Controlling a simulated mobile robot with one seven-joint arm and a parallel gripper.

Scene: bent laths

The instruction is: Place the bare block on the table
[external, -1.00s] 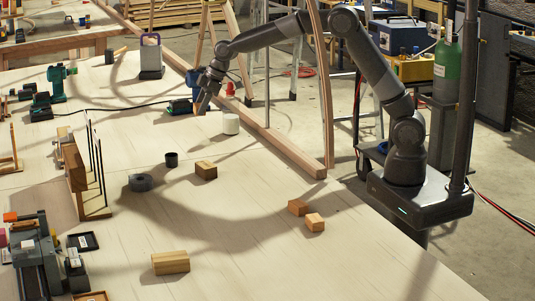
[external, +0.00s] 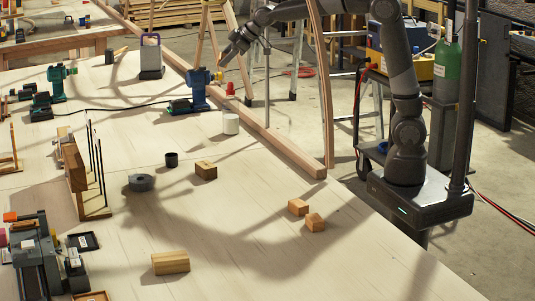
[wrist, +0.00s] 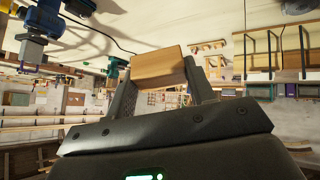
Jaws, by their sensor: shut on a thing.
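A plain wooden block (wrist: 158,66) sits between the two fingers of my gripper (wrist: 160,76) in the wrist view. The fingers are shut on it, and its visible faces show no marking. In the external view my gripper (external: 227,56) is raised near the far right edge of the table (external: 230,240), above and behind the blue drill (external: 199,88). The held block is too small there to make out clearly. Other wooden blocks lie on the table: one near the middle (external: 206,170), two near the right edge (external: 298,207) (external: 315,222), and one at the front (external: 170,263).
A wooden rack with upright rods (external: 93,200) is at the left. The front right of the table is clear.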

